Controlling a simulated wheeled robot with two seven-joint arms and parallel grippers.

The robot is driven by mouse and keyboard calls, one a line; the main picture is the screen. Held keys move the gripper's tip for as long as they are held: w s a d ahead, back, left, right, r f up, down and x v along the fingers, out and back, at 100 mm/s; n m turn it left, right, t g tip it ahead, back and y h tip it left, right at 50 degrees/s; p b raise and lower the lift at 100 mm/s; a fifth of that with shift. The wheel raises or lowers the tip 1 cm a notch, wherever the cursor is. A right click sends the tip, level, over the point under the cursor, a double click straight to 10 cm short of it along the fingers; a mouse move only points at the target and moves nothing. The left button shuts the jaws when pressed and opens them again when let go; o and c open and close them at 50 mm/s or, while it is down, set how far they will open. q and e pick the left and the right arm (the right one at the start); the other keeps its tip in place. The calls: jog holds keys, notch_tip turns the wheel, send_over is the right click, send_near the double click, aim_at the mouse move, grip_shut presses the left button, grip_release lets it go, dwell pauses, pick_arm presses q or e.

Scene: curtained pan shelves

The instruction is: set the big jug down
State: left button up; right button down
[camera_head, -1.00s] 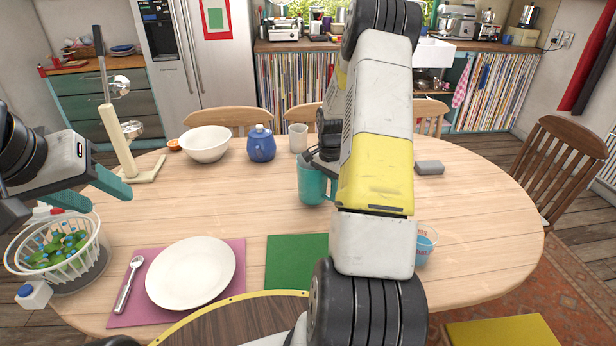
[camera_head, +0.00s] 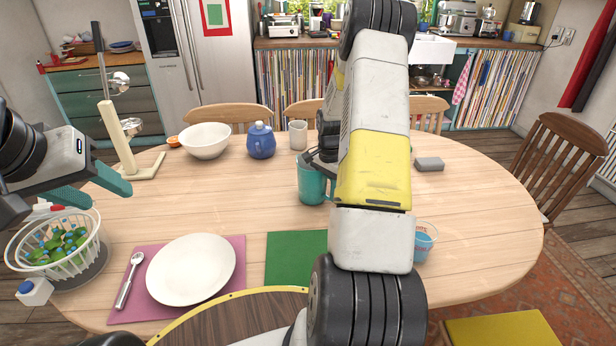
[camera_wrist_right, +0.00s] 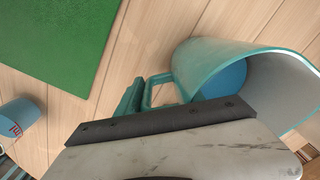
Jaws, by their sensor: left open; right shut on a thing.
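The big teal jug (camera_head: 311,185) is over the middle of the table, behind the green mat, looking upright in the head view. It fills the right of the wrist view (camera_wrist_right: 190,65), with blue inside it. My right gripper (camera_wrist_right: 135,95) is shut on the jug's handle; in the head view my own arm hides most of this grip. I cannot tell whether the jug's base touches the table. My left gripper (camera_head: 95,188) is open and empty above the table's left side, near the white basket.
A green mat (camera_head: 290,262) lies before the jug. A measuring cup with blue contents (camera_head: 424,242) stands right of my arm. A white mug (camera_head: 298,135), blue teapot (camera_head: 261,142) and white bowl (camera_head: 205,141) stand behind. A grey block (camera_head: 429,164) lies right. The table between jug and plate (camera_head: 191,270) is clear.

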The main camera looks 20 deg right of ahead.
jog(key=shift+f, duration=0.2)
jog(key=c, duration=0.7)
grip_release()
jog(key=shift+c, duration=0.2)
jog(key=shift+o, duration=0.4)
notch_tip(320, 180, up, 8)
jog(key=shift+f, duration=0.15)
jog(key=shift+r, duration=0.9)
jog(key=shift+s, duration=0.1)
grip_shut()
